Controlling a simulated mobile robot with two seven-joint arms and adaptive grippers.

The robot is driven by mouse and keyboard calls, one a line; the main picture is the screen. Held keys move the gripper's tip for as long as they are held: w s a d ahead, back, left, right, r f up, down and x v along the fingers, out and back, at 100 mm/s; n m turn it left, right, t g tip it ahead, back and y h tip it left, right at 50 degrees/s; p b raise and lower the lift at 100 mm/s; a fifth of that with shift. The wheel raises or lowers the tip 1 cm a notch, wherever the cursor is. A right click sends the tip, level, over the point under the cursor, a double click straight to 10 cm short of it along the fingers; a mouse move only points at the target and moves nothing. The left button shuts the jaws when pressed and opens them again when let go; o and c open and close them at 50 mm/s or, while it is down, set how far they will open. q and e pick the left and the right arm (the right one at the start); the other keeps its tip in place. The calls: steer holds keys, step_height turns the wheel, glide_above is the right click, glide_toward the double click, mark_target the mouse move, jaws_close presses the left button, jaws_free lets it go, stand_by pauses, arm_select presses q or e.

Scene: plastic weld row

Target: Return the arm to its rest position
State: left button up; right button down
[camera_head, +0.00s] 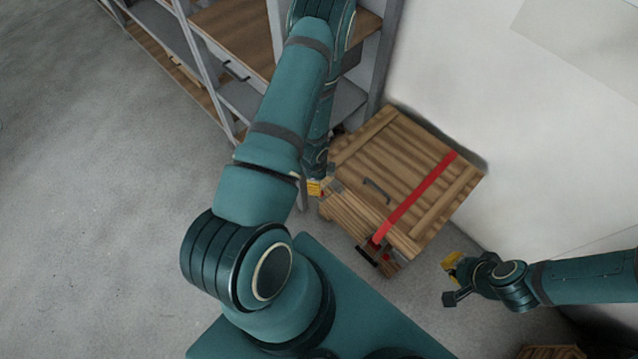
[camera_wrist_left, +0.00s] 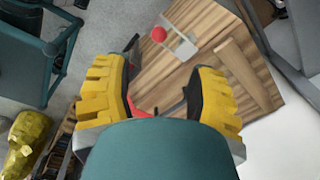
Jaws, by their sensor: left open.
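My left arm reaches up and folds back down in the head view. Its gripper (camera_head: 315,186) hangs beside the left corner of a wooden crate (camera_head: 400,165). In the left wrist view the left gripper (camera_wrist_left: 156,78) is open, its two yellow-padded fingers apart with nothing held between them. Part of the crate's wood (camera_wrist_left: 185,75) shows beyond the fingers; I cannot tell how close it is. My right gripper (camera_head: 453,281) is off the crate's lower right side, its fingers apart and empty.
A red strap (camera_head: 415,195) and a dark handle (camera_head: 376,188) are on the crate. A metal shelf rack (camera_head: 195,50) stands behind the left arm. A white wall is at the right. The floor (camera_head: 90,200) at left is clear. A red knob (camera_wrist_left: 158,34) shows in the wrist view.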

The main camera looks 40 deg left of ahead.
arm_select(q)
steer(key=shift+r, duration=0.3)
stand_by(0.4)
steer(key=s+d+r+n+h, duration=0.1)
steer(key=d+r+n, duration=0.3)
steer(key=d, duration=0.3)
steer(key=d+r+n+h, duration=0.1)
steer(key=d+r+n, duration=0.3)
steer(key=d, duration=0.4)
steer(key=s+d+r+n+t+h, duration=0.1)
steer(key=d+r+n, duration=0.3)
steer(key=d+n, duration=0.2)
steer(key=shift+s+d+h+b, duration=0.3)
steer(key=shift+d+h+b, duration=0.1)
steer(key=shift+d, duration=0.65)
